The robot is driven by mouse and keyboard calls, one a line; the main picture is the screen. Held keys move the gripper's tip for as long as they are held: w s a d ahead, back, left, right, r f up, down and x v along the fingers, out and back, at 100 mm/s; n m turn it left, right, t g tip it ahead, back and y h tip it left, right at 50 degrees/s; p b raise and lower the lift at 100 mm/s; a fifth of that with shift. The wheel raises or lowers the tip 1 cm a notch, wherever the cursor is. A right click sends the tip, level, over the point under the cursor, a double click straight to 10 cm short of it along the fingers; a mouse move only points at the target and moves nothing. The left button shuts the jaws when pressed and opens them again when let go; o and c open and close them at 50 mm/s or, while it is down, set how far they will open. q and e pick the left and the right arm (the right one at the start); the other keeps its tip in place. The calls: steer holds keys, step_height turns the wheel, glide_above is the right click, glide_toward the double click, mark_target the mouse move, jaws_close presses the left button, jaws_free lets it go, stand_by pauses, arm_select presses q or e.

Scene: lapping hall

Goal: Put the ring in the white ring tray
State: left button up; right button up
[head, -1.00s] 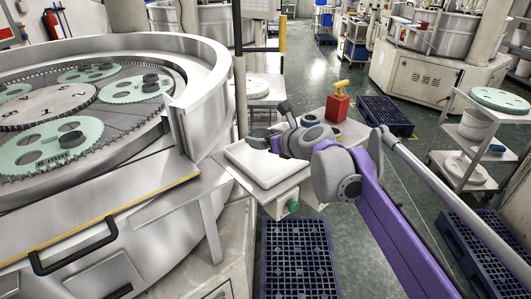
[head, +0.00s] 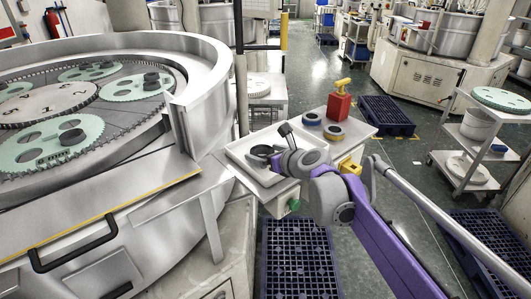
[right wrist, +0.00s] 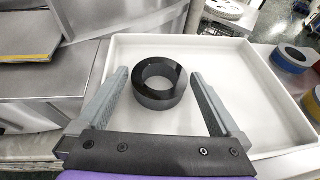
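A black ring (right wrist: 160,98) lies flat in the white ring tray (right wrist: 245,135) in the right wrist view. My right gripper (right wrist: 159,75) is open, with its two fingers spread on either side of the ring and gaps showing between them and it. In the head view the gripper (head: 268,157) is low over the tray (head: 237,155), and the dark ring (head: 261,149) shows partly beside it. My gripper and wrist hide part of the tray's right side. My left gripper is not in view.
A blue ring (head: 312,118) and a yellow-and-dark ring (head: 334,132) lie on the bench right of the tray, near a red container (head: 339,106). The large lapping machine (head: 195,110) stands left. A dark pallet (head: 300,260) lies on the floor in front.

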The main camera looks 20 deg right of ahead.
steer(key=shift+r, duration=0.2)
steer(key=v, duration=1.2)
steer(key=shift+p, duration=0.35)
